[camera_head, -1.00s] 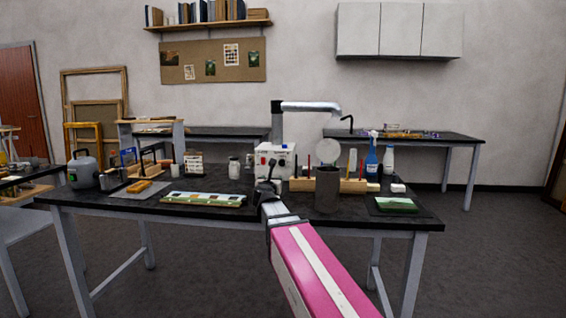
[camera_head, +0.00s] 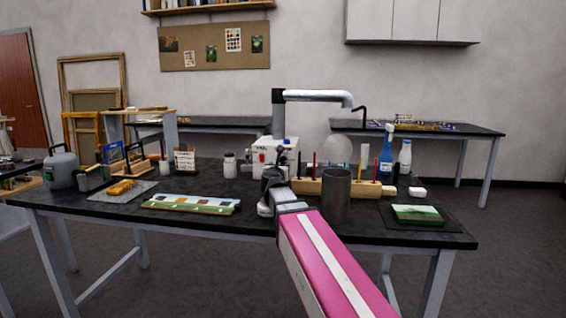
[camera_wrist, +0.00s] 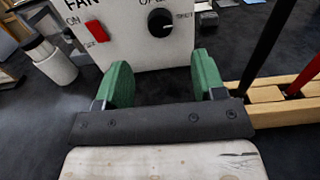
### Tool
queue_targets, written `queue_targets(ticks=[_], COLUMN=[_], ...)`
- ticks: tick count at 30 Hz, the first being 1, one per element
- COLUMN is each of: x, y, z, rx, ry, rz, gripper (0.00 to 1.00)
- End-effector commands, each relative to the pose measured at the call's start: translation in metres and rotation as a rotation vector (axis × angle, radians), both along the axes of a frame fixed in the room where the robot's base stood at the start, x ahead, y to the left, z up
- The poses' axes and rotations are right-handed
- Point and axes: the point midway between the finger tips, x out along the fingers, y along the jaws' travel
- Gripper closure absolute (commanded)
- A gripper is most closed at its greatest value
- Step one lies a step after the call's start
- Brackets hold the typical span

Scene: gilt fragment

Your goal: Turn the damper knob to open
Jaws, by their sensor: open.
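The damper knob (camera_wrist: 160,22) is a round black knob on the front of a white box (camera_wrist: 135,48), under partly cut-off lettering; "SHUT" reads to its right. My gripper (camera_wrist: 162,80) has two green fingers, spread open and empty, pointing at the box below and short of the knob. In the head view the white box (camera_head: 285,150) stands on the dark table, with a pipe arm (camera_head: 315,96) and round hood above it. My gripper (camera_head: 272,182) is in front of the box there, its fingers largely hidden, and the knob cannot be made out.
A red switch (camera_wrist: 97,31) under "FAN" sits left of the knob. A wooden rack (camera_head: 307,187) with upright tools and a dark grey cylinder (camera_head: 336,195) stand close on the right. A painted strip (camera_head: 192,204) lies left on the table (camera_head: 110,211).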

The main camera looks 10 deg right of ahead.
Motion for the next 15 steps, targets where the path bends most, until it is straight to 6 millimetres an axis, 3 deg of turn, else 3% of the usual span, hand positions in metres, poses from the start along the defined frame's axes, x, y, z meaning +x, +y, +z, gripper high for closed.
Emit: queue_targets(ticks=[15], x=[0.082], y=[-0.025], z=[0.0], rx=[0.0], ry=[0.0], rz=[0.0], gripper=[0.37])
